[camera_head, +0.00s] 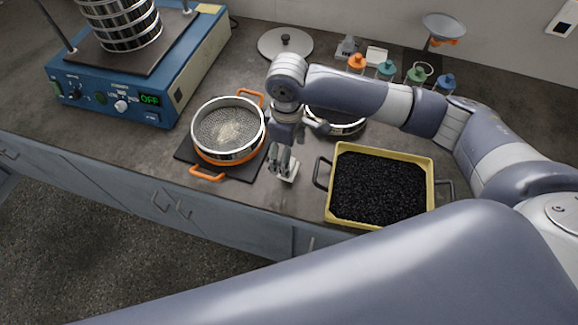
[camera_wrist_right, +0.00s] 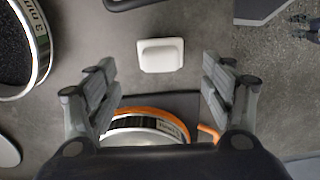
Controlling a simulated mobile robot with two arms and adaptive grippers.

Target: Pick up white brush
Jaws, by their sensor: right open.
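The white brush (camera_head: 291,174) lies on the dark counter between the orange-rimmed sieve and the yellow tray. In the head view it is partly hidden behind my right gripper (camera_head: 281,160). In the right wrist view the white brush (camera_wrist_right: 161,55) shows whole as a pale rounded block, a little beyond the fingertips and roughly centred between them. My right gripper (camera_wrist_right: 158,70) is open and empty, with its fingers apart and pointing down at the counter. My left gripper is not in view.
The sieve (camera_head: 228,128) with pale powder stands on a black mat, left of the gripper. The yellow tray (camera_head: 430,180) of black granules is at right. Another sieve (camera_head: 350,128) is partly behind my arm. A blue shaker (camera_head: 150,105) stands left, a lid (camera_head: 285,43) behind.

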